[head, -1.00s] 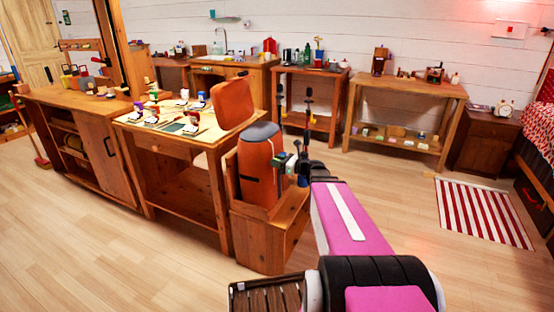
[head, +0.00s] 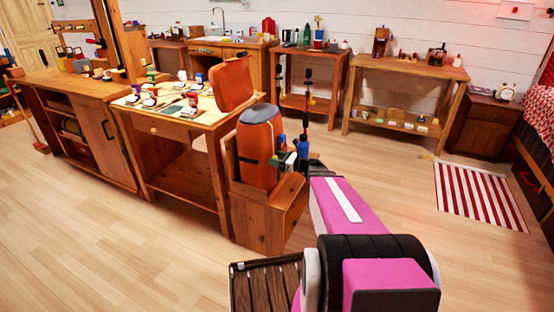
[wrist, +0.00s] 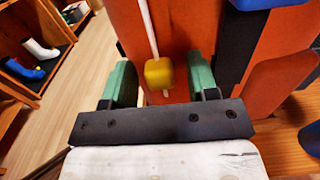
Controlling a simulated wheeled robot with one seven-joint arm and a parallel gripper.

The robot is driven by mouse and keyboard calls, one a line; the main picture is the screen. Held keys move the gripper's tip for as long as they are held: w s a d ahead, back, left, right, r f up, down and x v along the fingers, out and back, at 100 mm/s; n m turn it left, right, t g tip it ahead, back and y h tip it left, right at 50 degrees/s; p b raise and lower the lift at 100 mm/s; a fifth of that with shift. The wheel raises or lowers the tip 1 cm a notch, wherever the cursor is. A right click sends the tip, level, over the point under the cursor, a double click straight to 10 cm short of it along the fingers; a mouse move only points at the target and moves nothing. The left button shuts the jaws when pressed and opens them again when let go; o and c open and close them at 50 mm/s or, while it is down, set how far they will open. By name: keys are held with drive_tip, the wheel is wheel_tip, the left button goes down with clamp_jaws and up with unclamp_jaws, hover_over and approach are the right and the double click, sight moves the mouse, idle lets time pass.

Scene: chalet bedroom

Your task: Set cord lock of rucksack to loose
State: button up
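The orange rucksack (head: 258,150) with a grey top stands upright in a wooden box-like stand. In the wrist view its orange front (wrist: 185,25) fills the upper middle. A yellow cord lock (wrist: 160,73) sits on a pale cord (wrist: 148,25) that runs up the front, with a short end below it. My gripper (wrist: 162,82) is open, its green fingers on either side of the lock with a gap on each side. In the head view, my gripper (head: 288,162) is at the rucksack's right side; the lock cannot be made out there.
The wooden stand (head: 262,220) sits below my gripper. A table (head: 175,133) with small items is to its left. More tables line the back wall. A striped rug (head: 480,195) lies at right. The floor at lower left is clear.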

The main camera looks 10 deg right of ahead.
drive_tip(key=shift+s, duration=0.1)
drive_tip(key=v, duration=1)
drive_tip(key=shift+s+d, duration=0.15)
drive_tip(key=shift+d, duration=0.15)
drive_tip(key=s+a+f+n+g+h, duration=0.45)
drive_tip(key=s+a+n+g, duration=0.25)
drive_tip(key=a+n, duration=0.25)
drive_tip(key=s+f+n+g+h, duration=0.1)
drive_tip(key=s+n+h, duration=0.3)
drive_tip(key=n, duration=0.4)
drive_tip(key=s+f+n+g+h, duration=0.1)
drive_tip(key=s+n+g+h, duration=0.1)
drive_tip(key=n+h, duration=0.4)
drive_tip(key=shift+s+d+f+n+g, duration=0.2)
drive_tip(key=shift+s+n+g, duration=0.1)
drive_tip(key=shift+s+n, duration=0.6)
